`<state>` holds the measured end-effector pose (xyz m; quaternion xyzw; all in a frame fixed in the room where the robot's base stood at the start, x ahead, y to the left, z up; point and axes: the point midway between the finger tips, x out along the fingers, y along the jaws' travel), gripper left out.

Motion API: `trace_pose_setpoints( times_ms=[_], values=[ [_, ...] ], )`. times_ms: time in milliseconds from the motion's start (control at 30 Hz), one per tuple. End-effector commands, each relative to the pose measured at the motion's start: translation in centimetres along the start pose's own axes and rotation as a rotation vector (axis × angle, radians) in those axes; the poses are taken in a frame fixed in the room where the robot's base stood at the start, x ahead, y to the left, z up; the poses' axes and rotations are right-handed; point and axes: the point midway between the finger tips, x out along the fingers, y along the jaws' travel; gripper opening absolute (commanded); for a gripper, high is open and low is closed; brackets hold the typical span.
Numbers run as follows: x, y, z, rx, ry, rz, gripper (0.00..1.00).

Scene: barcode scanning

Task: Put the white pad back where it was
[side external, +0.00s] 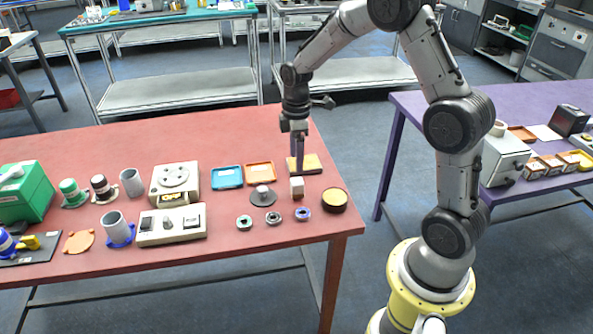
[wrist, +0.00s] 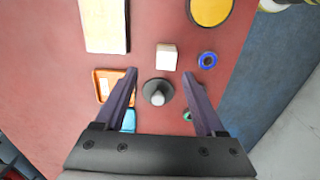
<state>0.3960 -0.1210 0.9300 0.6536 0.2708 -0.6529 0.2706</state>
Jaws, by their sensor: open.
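My gripper (side external: 296,163) points down, open and empty, over the red table's right end; its purple fingers also show in the wrist view (wrist: 160,73). A flat cream-yellow rectangular pad (side external: 311,164) lies by the fingertips in the side view; it is at top left in the wrist view (wrist: 104,25), outside the fingers. A small white block (side external: 297,188) stands nearer the table's front; in the wrist view (wrist: 166,57) it is just beyond the fingertips. I cannot tell which of these two is the white pad. Neither is held.
A dark disc with a pale knob (wrist: 157,92) shows between my fingers in the wrist view. An orange tray (side external: 259,174), blue tray (side external: 227,178), round yellow-topped dish (side external: 335,200) and blue ring (side external: 303,214) lie nearby. The red table's (side external: 330,224) right edge is close.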

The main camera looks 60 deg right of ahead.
Motion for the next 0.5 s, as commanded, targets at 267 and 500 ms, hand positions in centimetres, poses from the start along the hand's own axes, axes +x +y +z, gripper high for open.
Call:
trace_pose_setpoints(
  times_ms=[267, 500],
  values=[
    [-3.3, 0.0, 0.0, 0.001, 0.001, 0.002, 0.72],
    [-8.2, -3.5, -0.1, 0.105, 0.044, 0.067, 0.72]
  ],
)
